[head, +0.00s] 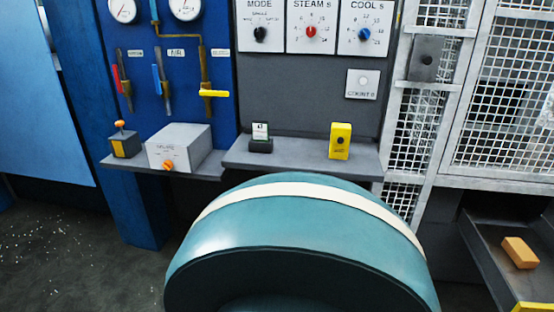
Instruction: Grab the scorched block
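An orange-tan block (520,252) lies in a dark tray (482,246) at the far right of the head view. It is the only loose block I see, and its visible faces look evenly coloured, so I cannot tell whether it is scorched. Neither of my grippers shows in this view.
A shelf (300,157) under the control panel holds a yellow box (340,141) and a small dark stand (261,138). A grey box (179,146) with an orange knob stands on the left shelf. White mesh fencing (505,120) rises behind the tray. Open floor (80,250) lies left.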

